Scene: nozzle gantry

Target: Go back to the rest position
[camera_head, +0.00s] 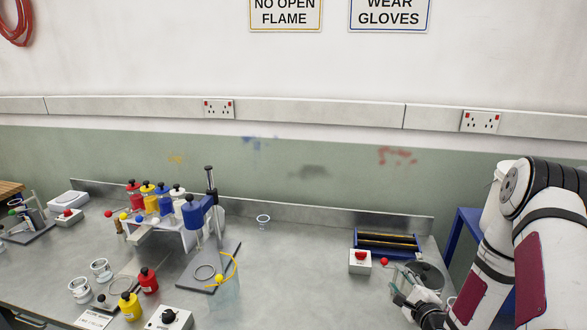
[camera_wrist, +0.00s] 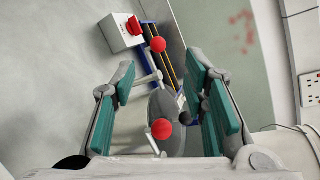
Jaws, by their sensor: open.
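My gripper (camera_wrist: 165,108) is open, with its two teal-padded fingers spread wide in the wrist view. Between and beyond the fingers are a grey round part (camera_wrist: 165,103) and a red ball knob (camera_wrist: 162,129) on a pale rod. I cannot tell from this view whether the fingers touch anything. In the head view my gripper is low at the right, partly cut off by the bottom edge, beside a grey round vessel (camera_head: 428,274) on the bench. My arm comes in from the right edge.
A white box with a red button (camera_head: 360,262) and a blue roller unit (camera_head: 387,243) stand just left of my gripper. A rack with coloured bottles (camera_head: 172,232) and a blue-headed stand (camera_head: 197,214) are further left. The bench (camera_head: 305,270) is clear in the middle.

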